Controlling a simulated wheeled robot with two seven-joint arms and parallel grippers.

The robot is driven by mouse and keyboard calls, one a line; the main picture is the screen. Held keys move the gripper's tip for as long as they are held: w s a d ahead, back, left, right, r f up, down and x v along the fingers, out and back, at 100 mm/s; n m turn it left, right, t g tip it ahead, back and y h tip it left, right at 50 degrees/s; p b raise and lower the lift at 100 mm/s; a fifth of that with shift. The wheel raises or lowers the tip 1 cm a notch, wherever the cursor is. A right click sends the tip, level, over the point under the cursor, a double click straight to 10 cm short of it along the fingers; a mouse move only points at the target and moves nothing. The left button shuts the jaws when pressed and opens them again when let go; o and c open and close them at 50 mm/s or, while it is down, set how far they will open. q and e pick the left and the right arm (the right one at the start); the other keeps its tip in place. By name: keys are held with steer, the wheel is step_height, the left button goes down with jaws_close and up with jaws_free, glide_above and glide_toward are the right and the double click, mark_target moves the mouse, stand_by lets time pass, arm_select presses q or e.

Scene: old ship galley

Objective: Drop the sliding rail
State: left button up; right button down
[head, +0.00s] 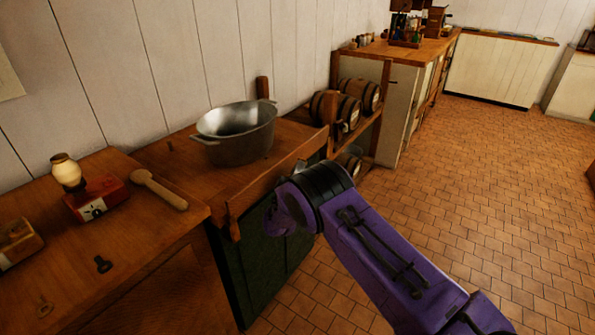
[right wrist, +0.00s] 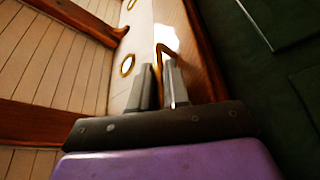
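The wooden rail (head: 270,187) runs along the front edge of the wooden top that bears the grey two-handled pot (head: 240,135). It stands raised, with an upright end post at its near end. My right gripper (head: 293,172) is at the front side of the rail, near its far half; the wrist hides most of the fingers. Whether a finger touches the rail is hidden. My left gripper is not in view.
A wooden counter (head: 150,255) at left bears a red box (head: 97,199), a wooden pestle-like tool (head: 158,190) and small dark pieces. Barrels (head: 345,105) lie on a rack beyond the pot. The dark green front (head: 265,260) is below the rail. The tiled floor (head: 480,190) at right is clear.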

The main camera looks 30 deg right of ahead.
step_height(320, 180, down, 5)
steer(key=b, duration=0.4)
steer(key=shift+f+b, duration=0.2)
steer(key=shift+b, duration=0.2)
steer(key=c, duration=1.5)
jaws_free()
steer(key=shift+s+f, duration=0.1)
steer(key=v, duration=1)
steer(key=shift+s+a, duration=0.15)
steer(key=shift+a, duration=0.05)
